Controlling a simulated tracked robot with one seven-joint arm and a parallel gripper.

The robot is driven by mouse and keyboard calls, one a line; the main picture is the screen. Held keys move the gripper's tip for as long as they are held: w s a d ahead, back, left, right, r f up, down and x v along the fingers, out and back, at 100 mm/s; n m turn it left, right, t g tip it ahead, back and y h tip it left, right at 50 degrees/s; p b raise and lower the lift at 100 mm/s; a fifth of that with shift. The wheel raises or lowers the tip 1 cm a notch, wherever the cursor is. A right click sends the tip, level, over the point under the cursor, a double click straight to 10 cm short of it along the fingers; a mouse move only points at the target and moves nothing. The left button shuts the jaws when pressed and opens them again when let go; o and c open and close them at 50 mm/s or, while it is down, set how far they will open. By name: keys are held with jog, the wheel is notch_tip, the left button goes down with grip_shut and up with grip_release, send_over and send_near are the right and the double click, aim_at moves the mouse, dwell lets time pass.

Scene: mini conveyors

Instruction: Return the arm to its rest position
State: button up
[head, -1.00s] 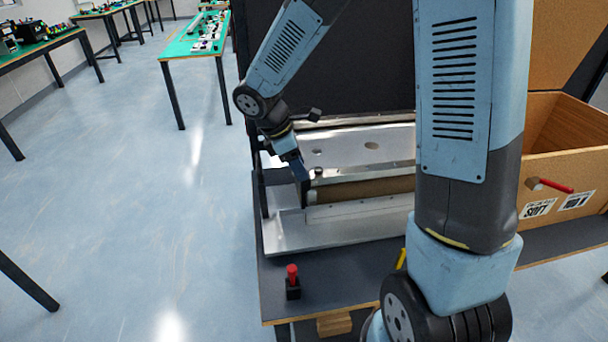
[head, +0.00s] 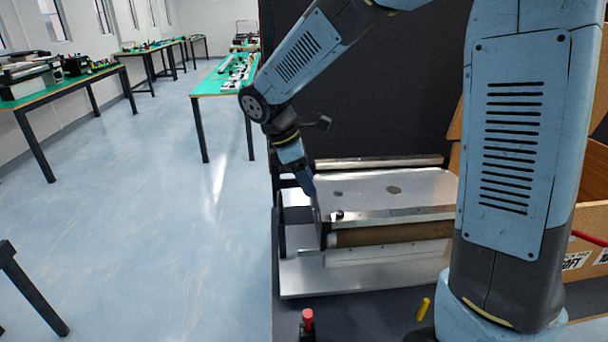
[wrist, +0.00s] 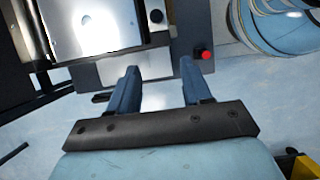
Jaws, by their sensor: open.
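My gripper (head: 304,182) points down at the left end of the metal mini conveyor (head: 372,216), above its left edge. In the wrist view my gripper (wrist: 157,88) has its two blue fingers apart, with nothing between them but a part of the conveyor's bench and base beyond. My arm runs down from the top of the head view, and its near link covers the right part of the conveyor.
A red-topped button (head: 307,322) stands on the dark bench in front; it also shows in the wrist view (wrist: 203,54). A yellow piece (head: 423,309) lies near it. A cardboard box (head: 590,222) is at the right.

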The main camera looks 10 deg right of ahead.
jog(key=s+d+r+m+t+y, duration=0.2)
jog(key=s+d+r+m, duration=0.3)
jog(key=s+d+m, duration=0.3)
jog(key=s+d+r+m+t+y, duration=0.2)
jog(key=s+d+r+m, duration=0.4)
jog(key=s+d+m, duration=0.3)
jog(key=shift+s+r+m+t+y, duration=0.3)
jog(key=shift+s+m+t, duration=0.25)
jog(key=shift+t, duration=0.25)
